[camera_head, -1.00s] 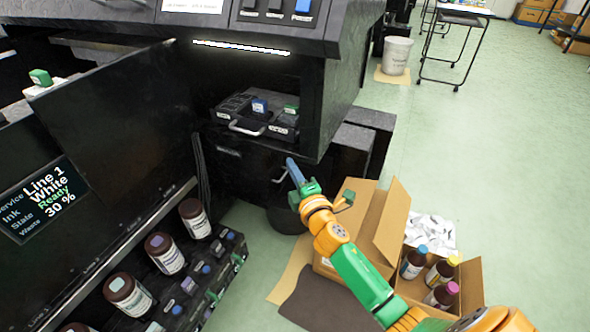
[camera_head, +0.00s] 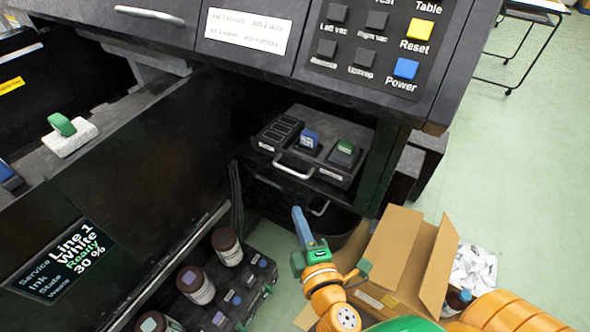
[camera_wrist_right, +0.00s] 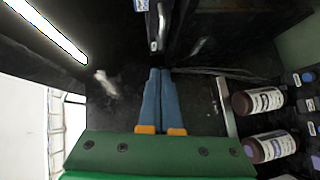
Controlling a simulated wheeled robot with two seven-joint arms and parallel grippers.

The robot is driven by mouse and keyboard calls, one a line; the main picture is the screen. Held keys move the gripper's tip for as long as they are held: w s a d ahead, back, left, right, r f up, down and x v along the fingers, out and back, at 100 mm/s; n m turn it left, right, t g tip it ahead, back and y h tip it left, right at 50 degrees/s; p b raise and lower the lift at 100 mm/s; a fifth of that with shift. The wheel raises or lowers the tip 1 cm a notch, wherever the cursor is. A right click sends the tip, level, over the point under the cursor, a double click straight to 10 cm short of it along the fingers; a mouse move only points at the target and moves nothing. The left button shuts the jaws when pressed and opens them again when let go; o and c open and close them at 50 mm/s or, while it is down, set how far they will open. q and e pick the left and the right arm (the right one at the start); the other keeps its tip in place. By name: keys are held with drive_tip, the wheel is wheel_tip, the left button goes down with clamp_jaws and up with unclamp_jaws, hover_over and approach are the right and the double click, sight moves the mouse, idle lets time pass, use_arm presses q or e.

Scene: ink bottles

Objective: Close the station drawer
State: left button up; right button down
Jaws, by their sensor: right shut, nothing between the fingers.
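The station cabinet has a dark upper drawer (camera_head: 325,171) that sticks out of its opening, with a pale bar handle (camera_head: 293,172) on its front. A blue-topped piece (camera_head: 308,139) and a green-topped piece (camera_head: 345,149) sit in it. A lower dark front with a smaller handle (camera_head: 320,208) lies beneath. My right gripper (camera_head: 298,212) is shut and empty, its blue fingers pointing up at the left of the lower handle. In the right wrist view the fingers (camera_wrist_right: 160,72) are together below a metal handle (camera_wrist_right: 154,32). Contact is not clear. My left gripper is not in view.
An open cardboard box (camera_head: 400,255) stands right of my right gripper. Brown-capped bottles (camera_head: 227,246) stand in a dark rack at lower left, beside a large dark panel (camera_head: 140,150). A control panel (camera_head: 370,50) overhangs the drawer.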

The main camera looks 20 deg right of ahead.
sight(303, 163)
drive_tip(key=w+d, duration=0.1)
drive_tip(key=w, duration=0.2)
drive_tip(key=w+d+f, duration=0.1)
drive_tip(key=w, duration=0.2)
drive_tip(key=w+d+p, duration=0.1)
drive_tip(key=w, duration=0.2)
drive_tip(key=shift+w+d+f, duration=0.2)
drive_tip(key=shift+w+f, duration=0.1)
drive_tip(key=shift+f, duration=0.1)
drive_tip(key=shift+w+d+f, duration=0.1)
drive_tip(key=shift+w+d, duration=0.15)
drive_tip(key=w+d, duration=0.2)
drive_tip(key=d, duration=0.1)
drive_tip(key=shift+w+d, duration=0.2)
drive_tip(key=shift+w, duration=0.1)
drive_tip(key=shift+r, duration=0.2)
